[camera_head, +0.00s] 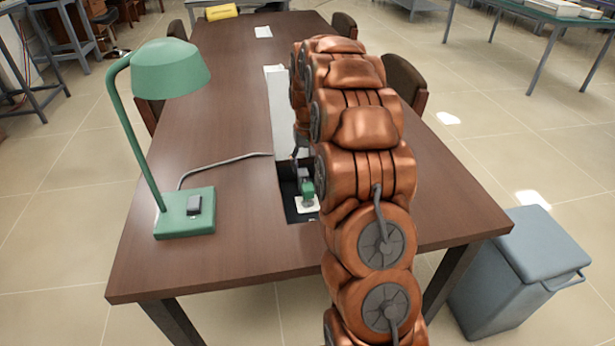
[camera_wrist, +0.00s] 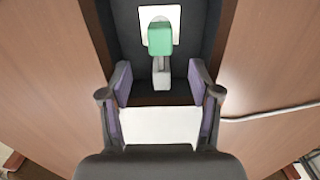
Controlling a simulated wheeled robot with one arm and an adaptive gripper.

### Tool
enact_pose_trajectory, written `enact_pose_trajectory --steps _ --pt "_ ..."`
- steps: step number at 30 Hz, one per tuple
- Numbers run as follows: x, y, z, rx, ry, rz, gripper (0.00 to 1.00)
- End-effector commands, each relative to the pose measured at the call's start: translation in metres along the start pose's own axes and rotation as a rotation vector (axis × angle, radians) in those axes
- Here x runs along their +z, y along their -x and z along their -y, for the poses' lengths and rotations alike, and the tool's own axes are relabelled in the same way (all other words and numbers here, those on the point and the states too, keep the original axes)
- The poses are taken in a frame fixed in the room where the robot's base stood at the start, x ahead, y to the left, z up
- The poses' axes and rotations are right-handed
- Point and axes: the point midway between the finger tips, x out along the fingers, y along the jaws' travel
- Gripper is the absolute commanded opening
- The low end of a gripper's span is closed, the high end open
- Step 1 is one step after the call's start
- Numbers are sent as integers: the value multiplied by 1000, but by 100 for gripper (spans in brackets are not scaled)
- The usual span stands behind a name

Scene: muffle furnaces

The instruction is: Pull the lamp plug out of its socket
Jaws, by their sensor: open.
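The green desk lamp (camera_head: 186,215) stands at the left of the table in the head view. The green lamp plug (camera_wrist: 160,38) sits in a white socket plate (camera_wrist: 173,14) inside a dark recess in the tabletop. A grey part extends from the plug toward my gripper. The plug (camera_head: 307,190) and socket plate (camera_head: 306,205) also show in the head view, close beside my arm. My gripper (camera_wrist: 160,72) is open, with its two purple-padded fingers apart on either side of the line to the plug. The plug's green body lies beyond the fingertips. My arm hides part of the recess in the head view.
A grey cord (camera_head: 222,163) runs from the lamp across the brown table (camera_head: 230,262) toward the recess. A white strip (camera_head: 278,85) lies along the table's middle. Chairs stand along both sides, and a grey bin (camera_head: 522,262) is at the right. The table's front left is clear.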

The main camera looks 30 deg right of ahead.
Motion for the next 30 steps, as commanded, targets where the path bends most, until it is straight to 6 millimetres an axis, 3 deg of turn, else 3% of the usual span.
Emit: enact_pose_trajectory --steps 3,9,30 --pt "-2 17 0 0 0 -7 62" --pt "-1 31 0 0 0 -3 62" --pt "1 34 2 -1 3 -3 62"
